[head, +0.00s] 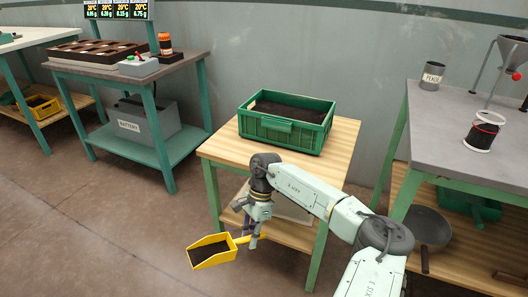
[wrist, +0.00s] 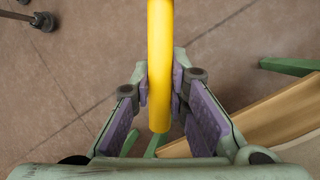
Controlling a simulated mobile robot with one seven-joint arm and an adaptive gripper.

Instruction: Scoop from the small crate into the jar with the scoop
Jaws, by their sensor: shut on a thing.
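My gripper (head: 251,232) is shut on the yellow handle of the scoop (head: 228,240), in front of and below the wooden table's top. The scoop's pan is to the left of my gripper and holds dark granular material. In the wrist view the purple-padded fingers grip the yellow handle (wrist: 160,60) from both sides; the pan is out of that view. A green crate (head: 279,132) with dark material stands on the wooden table. A smaller yellow crate (head: 44,107) sits on a low shelf at far left. A dark jar (head: 481,136) with a white base stands on the right table.
The wooden table (head: 338,140) is clear around the green crate. The right grey table (head: 450,122) bears a grey can (head: 432,76) and a funnel stand. The floor at lower left is free.

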